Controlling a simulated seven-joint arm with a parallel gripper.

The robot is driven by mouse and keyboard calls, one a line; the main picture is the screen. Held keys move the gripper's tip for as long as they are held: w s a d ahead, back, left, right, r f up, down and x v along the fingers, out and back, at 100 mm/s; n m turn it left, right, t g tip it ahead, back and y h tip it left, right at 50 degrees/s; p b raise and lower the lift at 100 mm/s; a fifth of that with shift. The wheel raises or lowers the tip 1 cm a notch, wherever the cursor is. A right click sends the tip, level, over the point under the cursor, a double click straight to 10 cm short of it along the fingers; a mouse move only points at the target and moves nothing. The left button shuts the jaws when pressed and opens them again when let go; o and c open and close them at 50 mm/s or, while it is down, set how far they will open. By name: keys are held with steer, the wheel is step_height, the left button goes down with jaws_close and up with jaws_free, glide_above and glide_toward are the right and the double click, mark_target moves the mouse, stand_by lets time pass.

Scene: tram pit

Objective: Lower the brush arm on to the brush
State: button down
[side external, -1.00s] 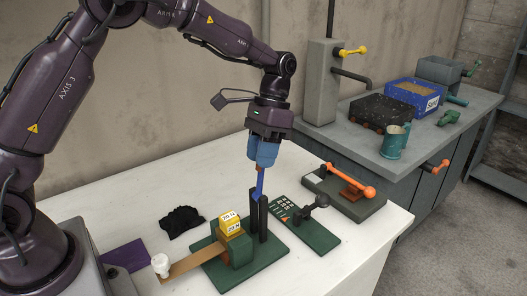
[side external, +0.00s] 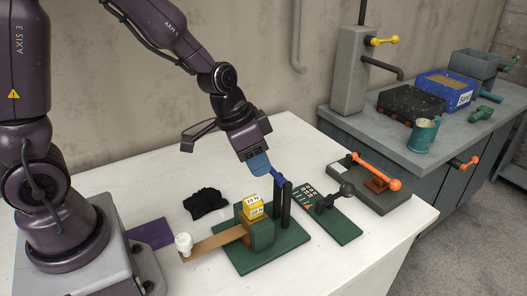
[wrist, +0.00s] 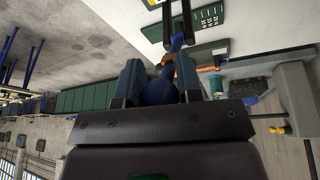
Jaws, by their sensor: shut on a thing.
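My gripper (side external: 263,168) is shut on the blue knob at the end of a blue lever, which looks like the brush arm (side external: 278,175). The lever slopes down to the right to two black posts (side external: 286,205) on a green base. In the wrist view, the blue ball knob (wrist: 160,94) sits between the fingers of my gripper (wrist: 160,75). I cannot tell which part is the brush. The lever is held above the blocks, apart from them.
A brown strip (side external: 212,243) with a white knob (side external: 184,243) runs left from the green block. A black cloth (side external: 205,203) and purple sheet (side external: 150,233) lie left. A black-knobbed lever (side external: 335,195) and orange lever (side external: 374,168) stand right. Bare table lies behind.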

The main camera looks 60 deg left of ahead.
steer(key=shift+s+f+t, duration=0.15)
steer(key=shift+s+t, duration=0.05)
steer(key=shift+t, duration=0.1)
stand_by(0.4)
steer(key=c, duration=0.8)
jaws_free()
steer(key=v, duration=1.3)
steer(key=shift+s+f, duration=0.1)
steer(key=shift+s, duration=0.05)
